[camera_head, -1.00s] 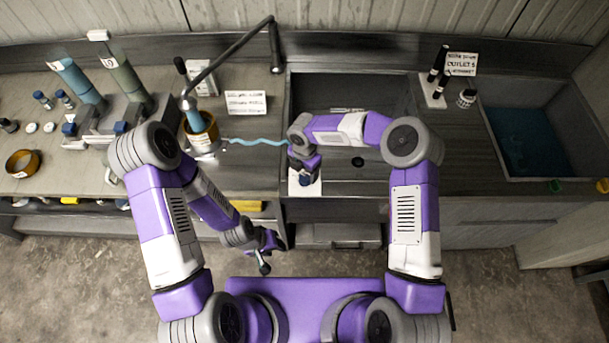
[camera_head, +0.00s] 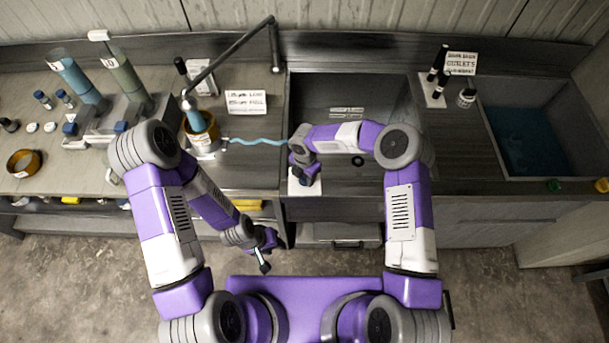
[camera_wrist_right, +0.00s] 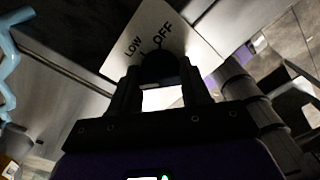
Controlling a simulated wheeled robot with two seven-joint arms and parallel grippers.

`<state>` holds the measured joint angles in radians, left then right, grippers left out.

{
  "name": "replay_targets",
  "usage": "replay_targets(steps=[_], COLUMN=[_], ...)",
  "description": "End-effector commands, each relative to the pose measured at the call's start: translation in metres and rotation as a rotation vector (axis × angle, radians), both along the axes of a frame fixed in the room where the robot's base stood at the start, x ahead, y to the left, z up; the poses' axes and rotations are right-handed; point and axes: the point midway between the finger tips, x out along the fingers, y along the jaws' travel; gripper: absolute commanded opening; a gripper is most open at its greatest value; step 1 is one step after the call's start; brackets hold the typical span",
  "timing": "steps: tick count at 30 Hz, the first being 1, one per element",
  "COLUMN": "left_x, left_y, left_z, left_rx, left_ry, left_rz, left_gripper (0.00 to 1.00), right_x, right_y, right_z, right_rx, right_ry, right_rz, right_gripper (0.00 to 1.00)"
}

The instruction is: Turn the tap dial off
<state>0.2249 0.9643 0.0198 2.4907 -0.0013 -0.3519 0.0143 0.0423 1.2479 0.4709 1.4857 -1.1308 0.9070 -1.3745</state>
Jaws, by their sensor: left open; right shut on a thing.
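The tap dial (camera_wrist_right: 158,68) is a dark round knob on a pale plate (camera_wrist_right: 160,30) printed with LOW and OFF. In the right wrist view it sits between the fingers of my right gripper (camera_wrist_right: 160,88), which is shut on it. I cannot tell clearly which word the dial points to. In the head view the pale plate (camera_head: 305,189) lies at the sink's front left, with my right gripper (camera_head: 304,176) over it, hiding most of the dial. My left gripper (camera_head: 265,262) is open and empty, low in front of the counter.
A dark swing pipe (camera_head: 235,48) arches above the counter. Cylinders and small bottles stand at left. A blue-filled basin (camera_head: 525,138) is at right.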

Motion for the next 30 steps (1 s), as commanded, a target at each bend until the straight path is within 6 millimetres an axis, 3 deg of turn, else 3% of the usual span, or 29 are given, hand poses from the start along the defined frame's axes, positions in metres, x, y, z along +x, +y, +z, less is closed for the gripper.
replay_targets(steps=[14, 30], left_x=[0.0, 0.0], left_y=[0.0, 0.0], left_z=[-0.014, -0.067], left_rx=[0.0, 0.0], left_ry=[0.0, 0.0], left_rz=[0.0, 0.0], left_gripper=[0.43, 0.43], right_x=[-0.002, -0.002], right_y=[0.003, 0.004], right_z=[-0.002, -0.004], right_rx=[0.002, 0.003], right_ry=[0.004, 0.004], right_rz=[-0.086, -0.551], right_gripper=[0.16, 0.16])
